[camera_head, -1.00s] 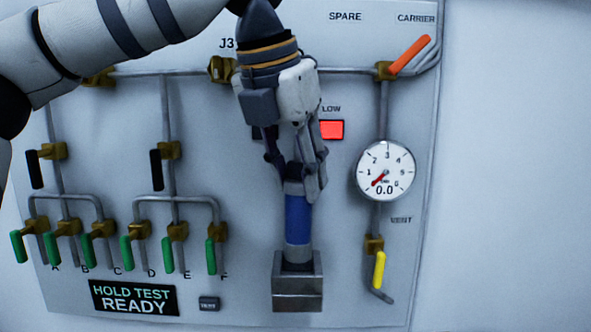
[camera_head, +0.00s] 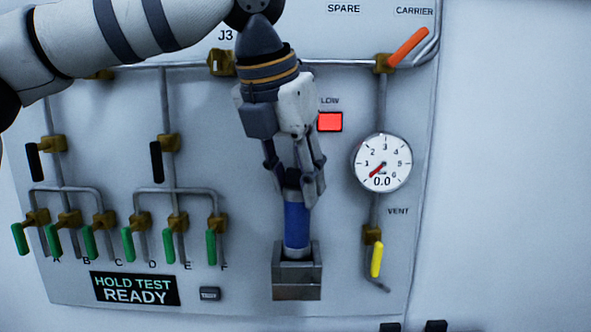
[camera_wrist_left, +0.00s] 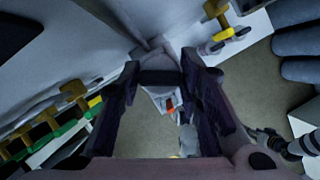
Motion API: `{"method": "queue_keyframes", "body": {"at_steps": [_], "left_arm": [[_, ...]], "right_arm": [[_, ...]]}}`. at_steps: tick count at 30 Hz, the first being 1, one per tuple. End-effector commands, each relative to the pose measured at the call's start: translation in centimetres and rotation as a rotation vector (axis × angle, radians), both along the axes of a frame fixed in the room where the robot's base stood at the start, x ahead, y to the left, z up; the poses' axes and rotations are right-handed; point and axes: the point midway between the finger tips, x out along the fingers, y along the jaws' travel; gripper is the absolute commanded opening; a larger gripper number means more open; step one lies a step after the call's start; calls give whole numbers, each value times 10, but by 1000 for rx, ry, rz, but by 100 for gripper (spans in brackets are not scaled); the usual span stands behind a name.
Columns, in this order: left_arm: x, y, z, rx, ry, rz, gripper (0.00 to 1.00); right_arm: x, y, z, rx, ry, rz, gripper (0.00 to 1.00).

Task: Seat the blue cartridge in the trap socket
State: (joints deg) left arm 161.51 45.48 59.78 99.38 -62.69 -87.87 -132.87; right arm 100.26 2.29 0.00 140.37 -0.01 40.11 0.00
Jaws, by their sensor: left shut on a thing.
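The blue cartridge (camera_head: 297,226) stands almost upright, tilted slightly, in the head view. My left gripper (camera_head: 299,190) comes from above and is shut on its grey upper end. The cartridge's grey lower end is within the mouth of the square metal trap socket (camera_head: 297,284). The socket's front wall hides the very bottom, so I cannot tell how deep it sits. In the left wrist view my left gripper's dark fingers (camera_wrist_left: 163,108) show, but the cartridge is not clear between them. My right gripper is not in view.
A pressure gauge (camera_head: 382,162) reading 0.0 and a yellow vent handle (camera_head: 377,260) are right of the socket. Green-handled valves (camera_head: 211,250) and a "HOLD TEST READY" sign (camera_head: 134,289) are to the left.

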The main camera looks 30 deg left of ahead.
Motion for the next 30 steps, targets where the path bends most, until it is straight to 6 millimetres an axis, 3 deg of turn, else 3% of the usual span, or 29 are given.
{"method": "queue_keyframes", "body": {"at_steps": [23,24,27,30], "left_arm": [[-1,0,-10,0,-2,-1,0],[-1,0,-10,0,-2,-1,39],[-1,0,-10,-1,-2,0,56],[-1,0,-10,-1,-1,0,56]], "right_arm": [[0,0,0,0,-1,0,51],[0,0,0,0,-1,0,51],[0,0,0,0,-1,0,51],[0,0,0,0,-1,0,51]]}}
